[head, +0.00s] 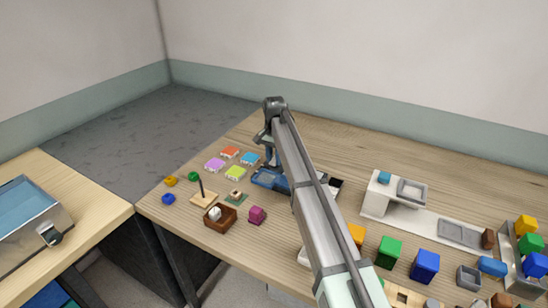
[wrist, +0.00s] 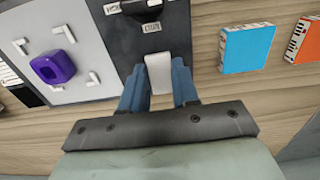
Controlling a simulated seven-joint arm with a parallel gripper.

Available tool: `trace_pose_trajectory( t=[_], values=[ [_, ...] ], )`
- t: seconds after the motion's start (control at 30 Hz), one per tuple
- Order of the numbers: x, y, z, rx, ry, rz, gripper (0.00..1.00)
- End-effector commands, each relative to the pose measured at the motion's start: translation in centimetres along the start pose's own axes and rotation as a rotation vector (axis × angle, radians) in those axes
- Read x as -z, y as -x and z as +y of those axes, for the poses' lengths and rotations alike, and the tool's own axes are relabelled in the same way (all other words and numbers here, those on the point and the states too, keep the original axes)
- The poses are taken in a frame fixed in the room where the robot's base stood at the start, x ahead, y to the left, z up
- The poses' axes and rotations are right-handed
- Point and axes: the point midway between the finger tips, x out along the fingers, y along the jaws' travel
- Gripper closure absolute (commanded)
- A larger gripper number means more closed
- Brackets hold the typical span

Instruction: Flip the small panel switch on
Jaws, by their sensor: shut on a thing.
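In the wrist view, my gripper (wrist: 160,70) has blue fingers on either side of a pale, block-shaped switch lever (wrist: 157,80) and is shut on it. The lever lies at the near edge of a dark grey panel (wrist: 125,45), which carries a black part and small white labels too small to read. In the head view, my gripper (head: 270,156) is low over the table behind my arm. The arm hides most of the panel there, and the lever cannot be made out.
Left of the dark panel in the wrist view is a grey board (wrist: 70,25) with a purple ring (wrist: 55,68). A blue block (wrist: 247,48) and an orange block (wrist: 308,43) lie to the right. In the head view, a brown box (head: 221,224) stands in front.

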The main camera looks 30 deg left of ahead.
Motion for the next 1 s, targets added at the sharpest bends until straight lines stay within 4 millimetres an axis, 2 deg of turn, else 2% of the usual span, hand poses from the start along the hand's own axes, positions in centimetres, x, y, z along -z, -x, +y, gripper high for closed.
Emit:
trace_pose_trajectory(
  t=[0.17,0.6,0.93,0.97,1.0],
  values=[
    [0.2,0.0,-0.1,0.0,-0.001,-0.022,1.0],
    [1.0,0.0,-0.1,0.0,0.0,-0.321,1.0],
    [0.9,0.0,0.0,0.0,0.0,-0.331,1.0],
    [0.9,0.0,0.0,0.0,0.0,-0.331,0.67],
    [0.9,0.0,0.0,0.0,0.0,-0.33,0.64]
  ],
)
